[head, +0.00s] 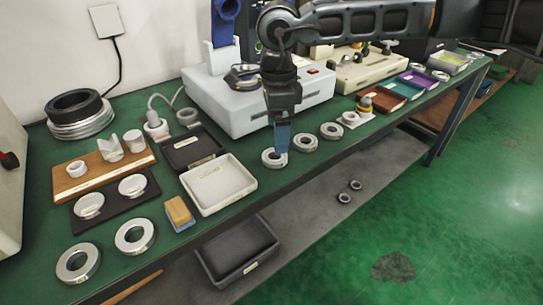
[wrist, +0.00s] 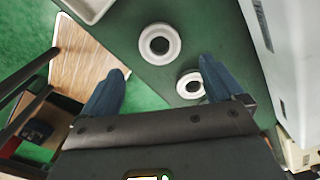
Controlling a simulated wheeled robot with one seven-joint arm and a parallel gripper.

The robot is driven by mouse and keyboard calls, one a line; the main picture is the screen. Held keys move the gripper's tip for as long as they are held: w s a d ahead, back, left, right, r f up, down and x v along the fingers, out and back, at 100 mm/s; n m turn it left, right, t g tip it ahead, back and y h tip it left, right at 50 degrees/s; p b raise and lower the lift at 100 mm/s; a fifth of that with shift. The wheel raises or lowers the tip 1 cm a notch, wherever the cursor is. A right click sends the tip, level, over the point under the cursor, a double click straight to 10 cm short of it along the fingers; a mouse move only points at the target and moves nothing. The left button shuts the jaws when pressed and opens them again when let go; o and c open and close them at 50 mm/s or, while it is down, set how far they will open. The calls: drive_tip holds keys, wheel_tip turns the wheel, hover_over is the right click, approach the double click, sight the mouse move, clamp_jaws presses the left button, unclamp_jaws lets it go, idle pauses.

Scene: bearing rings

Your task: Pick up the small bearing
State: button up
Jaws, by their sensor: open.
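Several bearing rings lie flat on the green bench. One ring (head: 268,164) is just below my gripper in the head view, with a second ring (head: 305,143) and a third ring (head: 331,131) to its right. I cannot tell for sure which is the small bearing. The wrist view shows a larger-looking ring (wrist: 145,44) ahead of the fingers and a smaller-looking ring (wrist: 182,90) beside the right finger, which partly covers it. My gripper (wrist: 160,82) is open and empty, with its blue fingers wide apart. In the head view, my gripper (head: 282,145) points down above the bench.
A white tray (head: 240,186) and a dark tray (head: 180,152) are to the left. A white machine (head: 225,108) stands behind the rings. Two large rings, one (head: 64,270) near the front corner, lie at front left. The bench's front edge is close to the rings.

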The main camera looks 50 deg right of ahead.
drive_tip(key=f, duration=0.6)
drive_tip(key=shift+w+a+f, duration=0.2)
drive_tip(key=shift+f, duration=0.1)
drive_tip(key=shift+c, duration=0.2)
drive_tip(key=c, duration=1.2)
drive_tip(key=shift+c, duration=0.2)
drive_tip(key=shift+r, duration=0.15)
